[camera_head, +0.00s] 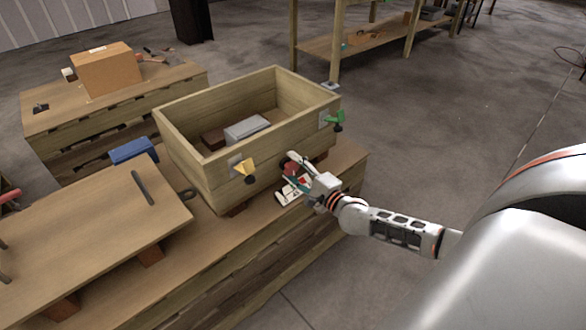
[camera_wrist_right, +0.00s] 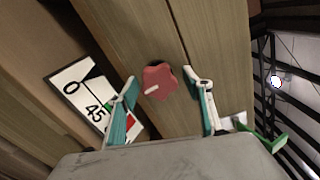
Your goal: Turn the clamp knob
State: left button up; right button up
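The red lobed clamp knob (camera_wrist_right: 158,80) sits on the front wooden wall of the crate, with a pale pointer mark on it. In the head view a red part of it (camera_head: 291,169) shows between my fingers. A white dial plate (camera_wrist_right: 78,88) marked 0 and 45, with a red patch, is left of the knob in the wrist view. My right gripper (camera_wrist_right: 159,76) is open, one finger on each side of the knob, with gaps visible; it also shows in the head view (camera_head: 294,178). My left gripper is out of view.
The open wooden crate (camera_head: 190,133) stands on a wooden bench (camera_head: 273,222) and holds a grey block (camera_head: 246,128). A yellow handle (camera_head: 246,168) and a green handle (camera_head: 336,119) stick out from its wall. A tilted board (camera_head: 95,215) lies at left.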

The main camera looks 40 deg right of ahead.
jog(key=s, duration=1.2)
jog(key=shift+d, duration=0.45)
dwell(0.7)
